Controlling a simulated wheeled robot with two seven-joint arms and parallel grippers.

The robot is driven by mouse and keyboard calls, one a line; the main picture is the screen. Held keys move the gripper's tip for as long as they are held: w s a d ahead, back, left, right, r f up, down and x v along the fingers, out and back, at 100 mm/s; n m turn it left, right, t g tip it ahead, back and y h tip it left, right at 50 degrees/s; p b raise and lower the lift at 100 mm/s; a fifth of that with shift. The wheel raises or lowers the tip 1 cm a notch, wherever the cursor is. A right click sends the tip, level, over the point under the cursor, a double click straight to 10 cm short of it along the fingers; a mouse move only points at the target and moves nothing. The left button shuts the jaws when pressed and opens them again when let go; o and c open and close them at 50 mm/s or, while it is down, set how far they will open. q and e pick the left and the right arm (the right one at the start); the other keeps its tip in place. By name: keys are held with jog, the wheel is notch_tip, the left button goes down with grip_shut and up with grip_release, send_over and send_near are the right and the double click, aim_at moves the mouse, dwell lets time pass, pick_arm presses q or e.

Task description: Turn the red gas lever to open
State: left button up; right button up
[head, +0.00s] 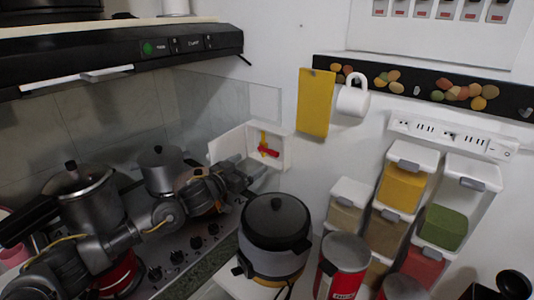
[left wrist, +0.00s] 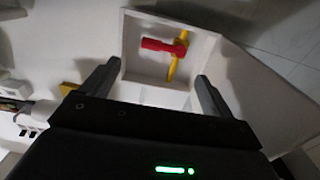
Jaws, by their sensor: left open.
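The red gas lever (head: 268,152) sits on a yellow pipe (head: 263,138) inside an open white wall box (head: 286,150). In the left wrist view the red lever (left wrist: 160,46) points left from the yellow pipe (left wrist: 174,68), roughly across it. My left gripper (head: 255,172) is at the box's lower left in the head view. In the left wrist view my left gripper (left wrist: 154,82) is open, its two fingers apart and pointing at the box, with the lever beyond the tips. Nothing is between the fingers. My right gripper is not seen.
The white box door (head: 228,146) stands open on the left. A black-lidded cooker (head: 275,222) is below the box. Spice dispensers (head: 403,188) and a white mug (head: 352,97) are to the right.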

aim_at(267, 152)
pick_arm(q)
jog(key=b+x, duration=0.1)
jog(key=x, duration=0.2)
jog(key=b+x, duration=0.4)
jog(key=x, duration=0.1)
jog(key=shift+w+f, duration=0.3)
jog(key=shift+w, duration=0.1)
jog(key=shift+w+d+r, duration=0.1)
jog(key=shift+w+d, duration=0.05)
jog(key=shift+d, duration=0.05)
jog(key=shift+w+d+r, duration=0.1)
jog(key=shift+w+d, duration=0.05)
jog(key=shift+w, duration=0.1)
jog(key=c, duration=1.1)
jog(key=shift+o, duration=0.2)
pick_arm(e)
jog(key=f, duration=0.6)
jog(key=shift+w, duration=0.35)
